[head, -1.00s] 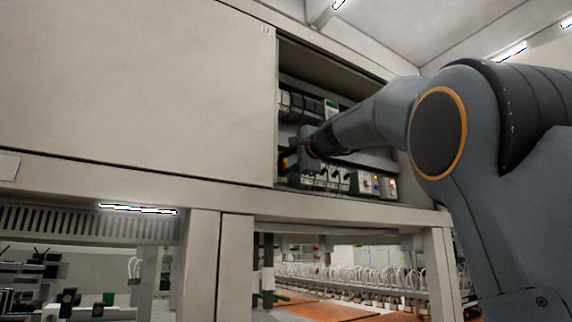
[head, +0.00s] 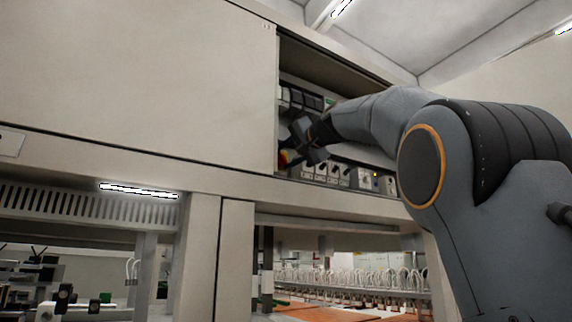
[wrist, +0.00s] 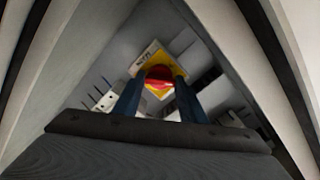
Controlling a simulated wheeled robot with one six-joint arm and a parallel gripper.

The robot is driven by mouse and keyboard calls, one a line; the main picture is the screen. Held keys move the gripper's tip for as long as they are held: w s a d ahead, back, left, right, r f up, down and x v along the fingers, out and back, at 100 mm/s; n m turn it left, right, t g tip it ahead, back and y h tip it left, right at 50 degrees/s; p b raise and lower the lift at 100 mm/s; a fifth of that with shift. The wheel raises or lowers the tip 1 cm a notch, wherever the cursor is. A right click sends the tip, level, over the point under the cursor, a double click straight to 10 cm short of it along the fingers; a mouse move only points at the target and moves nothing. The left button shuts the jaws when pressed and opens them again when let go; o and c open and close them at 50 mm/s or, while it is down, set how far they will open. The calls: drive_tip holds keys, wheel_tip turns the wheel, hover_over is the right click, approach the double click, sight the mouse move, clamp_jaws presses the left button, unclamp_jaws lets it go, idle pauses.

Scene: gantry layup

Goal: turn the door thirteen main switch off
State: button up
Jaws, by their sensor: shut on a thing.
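The main switch (wrist: 160,80) shows in the wrist view as a red knob on a yellow plate (wrist: 152,57). My gripper (wrist: 160,92) is shut on the red knob, with one blue-grey finger on either side of it. In the head view, a bit of the red and yellow switch (head: 284,158) shows at the left end of the open cabinet bay. My gripper (head: 296,148) is beside it and hides the rest. The knob's exact angle and any markings are too small to read.
The open cabinet bay holds a row of dark modules (head: 303,98) above and several grey units (head: 340,174) below. A closed panel (head: 130,80) borders the bay on the left. The cabinet's lower beam (head: 340,202) runs beneath my arm.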

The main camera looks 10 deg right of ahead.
drive_tip(key=n+b, duration=0.1)
drive_tip(key=n, duration=0.1)
drive_tip(key=n+b, duration=0.1)
drive_tip(key=n, duration=0.2)
drive_tip(key=shift+w+f+n+b, duration=0.1)
drive_tip(key=shift+f+n+b, duration=0.1)
drive_tip(key=shift+n+b, duration=0.1)
drive_tip(key=n+b, duration=0.1)
drive_tip(key=n, duration=0.3)
drive_tip(key=shift+n, duration=0.4)
drive_tip(key=o, duration=1.1)
drive_tip(key=shift+r, duration=0.1)
drive_tip(key=shift+c, duration=0.2)
drive_tip(key=b+v, duration=0.3)
drive_tip(key=v, duration=0.5)
drive_tip(key=shift+b, duration=0.4)
drive_tip(key=shift+r, duration=0.1)
